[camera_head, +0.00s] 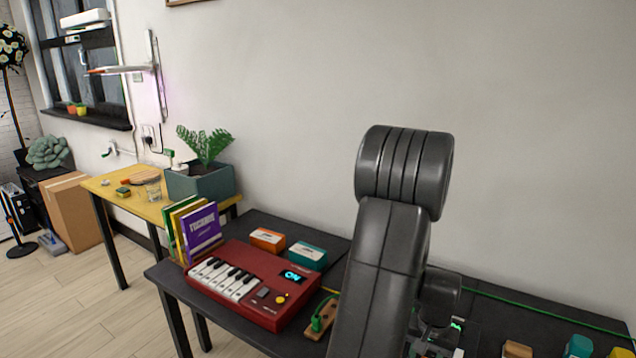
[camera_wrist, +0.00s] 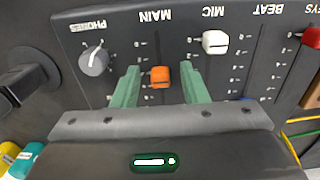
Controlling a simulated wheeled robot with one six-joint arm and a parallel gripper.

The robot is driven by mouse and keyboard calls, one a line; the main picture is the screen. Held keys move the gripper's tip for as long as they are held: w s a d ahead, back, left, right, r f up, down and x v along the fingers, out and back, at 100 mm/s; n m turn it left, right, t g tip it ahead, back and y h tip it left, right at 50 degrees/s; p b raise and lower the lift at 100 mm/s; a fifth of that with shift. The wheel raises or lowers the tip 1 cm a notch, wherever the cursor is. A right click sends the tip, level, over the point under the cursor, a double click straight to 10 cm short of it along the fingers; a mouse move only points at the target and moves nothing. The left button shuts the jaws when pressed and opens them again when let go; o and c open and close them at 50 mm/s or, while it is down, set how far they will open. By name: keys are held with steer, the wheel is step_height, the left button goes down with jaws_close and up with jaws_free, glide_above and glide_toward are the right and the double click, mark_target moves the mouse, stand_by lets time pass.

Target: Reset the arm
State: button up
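My arm (camera_head: 385,260) rises through the right middle of the head view and bends at a rounded joint near the top. It hides most of my gripper in that view. In the wrist view my gripper (camera_wrist: 160,73) is open, with its two green fingers on either side of an orange slider knob (camera_wrist: 160,77). A gap shows between the knob and each finger. The knob belongs to a dark mixer panel (camera_wrist: 122,32) labelled PHONES, MAIN, MIC and BEAT. How far the fingertips are above the panel is hard to tell.
A grey dial (camera_wrist: 94,60) and a white slider knob (camera_wrist: 215,42) flank the fingers; a red knob (camera_wrist: 311,37) is farther right. A red keyboard (camera_head: 240,284), books (camera_head: 200,228) and small boxes (camera_head: 307,255) stand left of my arm on the dark table. The wall is behind.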

steer(key=shift+s+a+r, duration=0.15)
steer(key=shift+s+a, duration=0.25)
steer(key=shift+s, duration=0.2)
